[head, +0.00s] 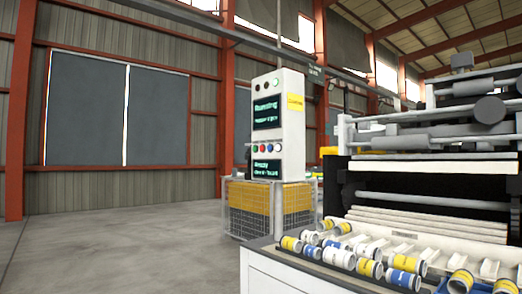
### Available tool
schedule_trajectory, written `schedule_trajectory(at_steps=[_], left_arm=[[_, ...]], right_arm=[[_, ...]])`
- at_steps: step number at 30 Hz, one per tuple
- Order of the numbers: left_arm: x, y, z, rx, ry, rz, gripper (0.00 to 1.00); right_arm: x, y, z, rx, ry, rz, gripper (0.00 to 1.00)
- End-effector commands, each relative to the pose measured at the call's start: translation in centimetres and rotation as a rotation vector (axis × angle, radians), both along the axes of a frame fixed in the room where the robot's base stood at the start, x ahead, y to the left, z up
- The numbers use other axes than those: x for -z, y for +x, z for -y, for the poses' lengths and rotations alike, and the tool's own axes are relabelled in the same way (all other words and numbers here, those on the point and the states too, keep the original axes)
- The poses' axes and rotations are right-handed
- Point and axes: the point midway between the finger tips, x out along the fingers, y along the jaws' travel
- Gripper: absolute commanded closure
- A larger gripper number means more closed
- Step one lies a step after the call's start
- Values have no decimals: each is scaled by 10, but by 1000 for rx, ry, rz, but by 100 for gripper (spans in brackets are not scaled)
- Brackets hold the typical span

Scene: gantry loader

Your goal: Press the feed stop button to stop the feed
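A white control panel (291,138) stands upright in the middle of the head view. It carries a row of small round buttons, among them a red button (270,147); which one is the feed stop is too small to read. An upper screen (266,116) seems to read "Running", and a lower screen (267,169) shows green text. A yellow label (295,102) is on the panel's side face. Neither of my grippers is in view, and nothing touches the panel.
A yellow and grey mesh fence (249,210) stands around the panel's base. At the right is a large machine (430,180) with a white bench (290,276) bearing several rolls (339,257). The concrete floor (120,245) at the left is clear.

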Motion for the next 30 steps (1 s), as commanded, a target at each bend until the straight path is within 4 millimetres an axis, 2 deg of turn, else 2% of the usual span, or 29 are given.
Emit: schedule_trajectory(at_steps=[1, 3, 4, 30], left_arm=[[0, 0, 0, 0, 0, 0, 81], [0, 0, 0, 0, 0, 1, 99], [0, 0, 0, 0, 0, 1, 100], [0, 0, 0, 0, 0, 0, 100]], right_arm=[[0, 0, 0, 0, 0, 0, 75], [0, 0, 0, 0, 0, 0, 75], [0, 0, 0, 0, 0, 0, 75], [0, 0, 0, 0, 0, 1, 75]])
